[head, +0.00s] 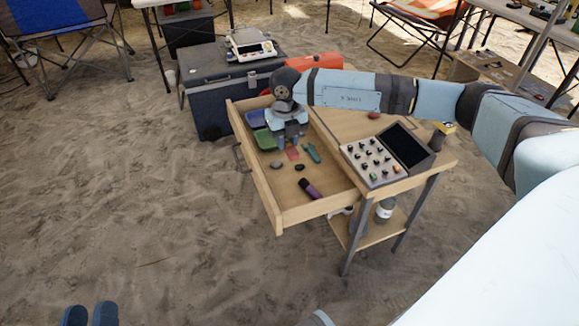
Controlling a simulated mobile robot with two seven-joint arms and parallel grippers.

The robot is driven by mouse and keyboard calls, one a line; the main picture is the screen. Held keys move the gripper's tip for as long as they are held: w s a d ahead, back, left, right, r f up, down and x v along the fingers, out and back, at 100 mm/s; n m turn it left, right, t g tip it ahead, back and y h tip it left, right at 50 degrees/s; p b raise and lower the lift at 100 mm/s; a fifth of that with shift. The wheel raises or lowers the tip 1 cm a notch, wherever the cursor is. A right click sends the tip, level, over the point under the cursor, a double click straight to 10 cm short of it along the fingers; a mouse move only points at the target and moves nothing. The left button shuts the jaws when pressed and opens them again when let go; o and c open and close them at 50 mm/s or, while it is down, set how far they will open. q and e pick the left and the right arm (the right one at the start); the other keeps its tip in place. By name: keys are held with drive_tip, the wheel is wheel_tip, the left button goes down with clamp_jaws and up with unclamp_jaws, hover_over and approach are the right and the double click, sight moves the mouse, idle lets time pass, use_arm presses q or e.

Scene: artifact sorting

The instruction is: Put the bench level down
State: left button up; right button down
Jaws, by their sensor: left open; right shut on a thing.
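My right gripper (291,140) reaches in from the right and points down inside the open drawer (252,182). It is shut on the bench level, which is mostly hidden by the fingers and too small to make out. I cannot tell whether it touches the drawer floor. A reddish piece (292,154) shows just below the fingertips, and a teal piece (313,153) lies to their right. My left gripper (90,315) is open and empty at the bottom left edge, over the sand, far from the drawer.
The drawer also holds a green tray (265,140), a blue tray (255,119), dark stones (276,165) and a purple-black cylinder (310,189). A dark cooler (225,101) stands behind.

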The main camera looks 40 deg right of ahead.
wheel_tip(320, 180, down, 6)
drive_tip(key=b, duration=0.5)
hover_over(287, 193)
wheel_tip(287, 193, down, 9)
drive_tip(key=shift+s+f, duration=0.1)
wheel_tip(287, 193, down, 5)
drive_tip(key=shift+r+b, duration=0.1)
drive_tip(key=shift+b, duration=0.45)
use_arm(q)
wheel_tip(287, 193, down, 6)
drive_tip(key=d+g, duration=0.1)
drive_tip(key=g, duration=0.1)
drive_tip(key=shift+m, duration=0.4)
use_arm(e)
drive_tip(key=shift+r, duration=0.15)
use_arm(q)
drive_tip(key=shift+d, duration=0.1)
use_arm(e)
drive_tip(key=c, duration=1.3)
unclamp_jaws()
drive_tip(key=shift+f, duration=0.2)
drive_tip(key=shift+c, duration=0.2)
drive_tip(key=o, duration=0.4)
use_arm(q)
drive_tip(key=shift+f, duration=0.1)
use_arm(e)
drive_tip(key=shift+o, duration=0.2)
drive_tip(key=shift+r, duration=0.15)
